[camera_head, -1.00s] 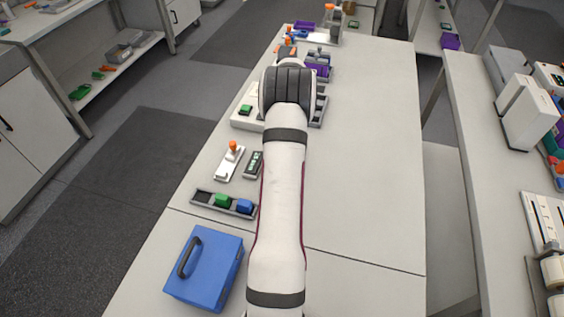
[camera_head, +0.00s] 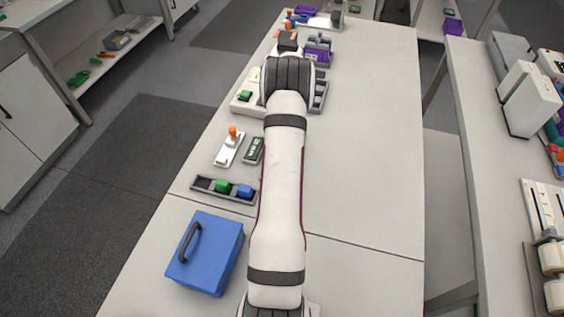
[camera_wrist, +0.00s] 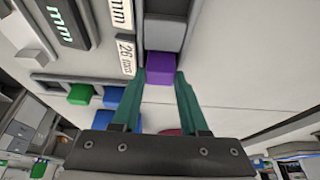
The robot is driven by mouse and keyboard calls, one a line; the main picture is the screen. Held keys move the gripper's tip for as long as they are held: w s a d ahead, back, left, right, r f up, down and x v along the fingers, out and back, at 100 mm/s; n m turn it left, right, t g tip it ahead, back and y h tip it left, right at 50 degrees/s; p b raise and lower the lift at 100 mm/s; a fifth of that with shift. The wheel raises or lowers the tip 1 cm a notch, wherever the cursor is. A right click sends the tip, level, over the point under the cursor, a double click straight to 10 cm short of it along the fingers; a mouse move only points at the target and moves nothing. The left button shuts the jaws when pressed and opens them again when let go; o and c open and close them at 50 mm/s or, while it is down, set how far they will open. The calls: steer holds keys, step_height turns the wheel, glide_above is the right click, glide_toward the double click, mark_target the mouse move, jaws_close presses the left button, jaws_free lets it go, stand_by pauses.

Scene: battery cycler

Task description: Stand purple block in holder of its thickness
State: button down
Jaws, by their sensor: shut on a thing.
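A purple block (camera_wrist: 160,68) is in the wrist view, between the two green fingertips of my gripper (camera_wrist: 160,80), which is shut on it. The block is at the near end of a grey holder (camera_wrist: 165,32). I cannot tell whether it is inside the slot or just in front of it. A label reading "26 mm" (camera_wrist: 126,52) stands at the left of this holder. In the head view my own arm hides the gripper and the held block. The grey holder's right edge (camera_head: 320,95) shows past the arm there.
A grey tray (camera_head: 208,186) holds a green block (camera_head: 222,186) and a blue block (camera_head: 245,191). A dark display (camera_head: 253,150) and an orange-knobbed device (camera_head: 229,148) lie behind it. A blue case (camera_head: 205,253) stands at front left. The bench's right side is clear.

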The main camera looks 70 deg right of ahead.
steer(key=shift+c, duration=1.7)
jaws_free()
